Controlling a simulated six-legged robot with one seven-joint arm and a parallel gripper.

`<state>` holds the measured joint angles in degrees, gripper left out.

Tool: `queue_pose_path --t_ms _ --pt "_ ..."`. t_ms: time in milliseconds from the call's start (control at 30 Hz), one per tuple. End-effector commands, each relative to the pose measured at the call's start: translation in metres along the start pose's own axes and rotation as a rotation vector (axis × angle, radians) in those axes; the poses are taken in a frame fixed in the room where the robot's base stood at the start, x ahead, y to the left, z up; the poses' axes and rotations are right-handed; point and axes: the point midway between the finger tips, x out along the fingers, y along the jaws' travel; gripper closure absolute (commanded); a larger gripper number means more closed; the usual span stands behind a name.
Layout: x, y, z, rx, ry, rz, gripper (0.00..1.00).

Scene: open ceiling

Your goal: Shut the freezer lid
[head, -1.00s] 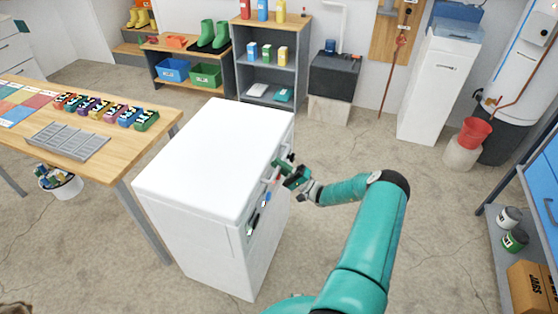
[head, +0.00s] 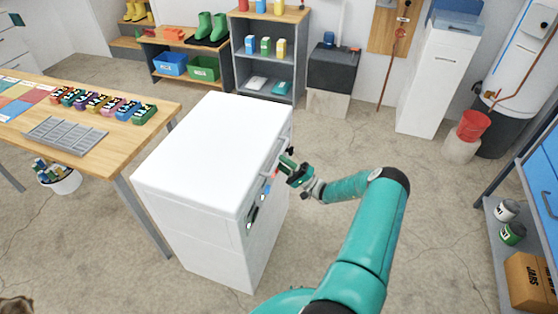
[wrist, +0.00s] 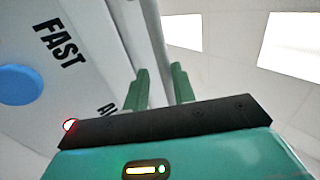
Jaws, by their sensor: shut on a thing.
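The white freezer (head: 195,225) stands in the middle of the head view. Its lid (head: 215,145) lies level or nearly level over the body; I cannot tell whether a small gap is left at the front. My gripper (head: 287,168) is at the freezer's right-hand front side, at the height of the lid's edge. In the wrist view, my gripper's green fingers (wrist: 161,85) are shut on the pale handle bar (wrist: 155,45), one on each side. The front panel (wrist: 85,60), with the word FAST and a blue knob (wrist: 20,85), shows left of the bar.
A wooden table (head: 100,150) with several coloured blocks and a grey rack (head: 65,135) stands close on the freezer's left. A shelf unit (head: 270,60) stands behind. A red bucket (head: 473,125) is at the right. The floor right of the freezer is clear.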

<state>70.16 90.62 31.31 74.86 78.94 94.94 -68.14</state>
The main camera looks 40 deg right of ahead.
Motion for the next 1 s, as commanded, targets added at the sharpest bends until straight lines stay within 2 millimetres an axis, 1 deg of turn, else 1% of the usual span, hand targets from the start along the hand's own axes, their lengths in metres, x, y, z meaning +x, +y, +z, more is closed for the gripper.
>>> queue_pose_path --t_ms 33,300,400,500,600,700,1000 --pt "-0.014 0.002 0.0 0.002 0.007 0.007 0.8" --pt "-0.073 0.001 -0.001 -0.003 0.007 0.002 0.8" --pt "-0.092 0.0 -0.001 -0.003 0.006 0.002 0.8" --pt "-0.106 0.0 -0.001 -0.004 0.006 0.0 0.8" --pt "-0.114 0.0 -0.001 -0.003 0.004 0.0 0.8" --pt "-0.117 -0.001 -0.001 -0.003 0.003 0.0 0.8" --pt "-0.117 -0.001 -0.001 -0.003 0.003 -0.001 0.8"
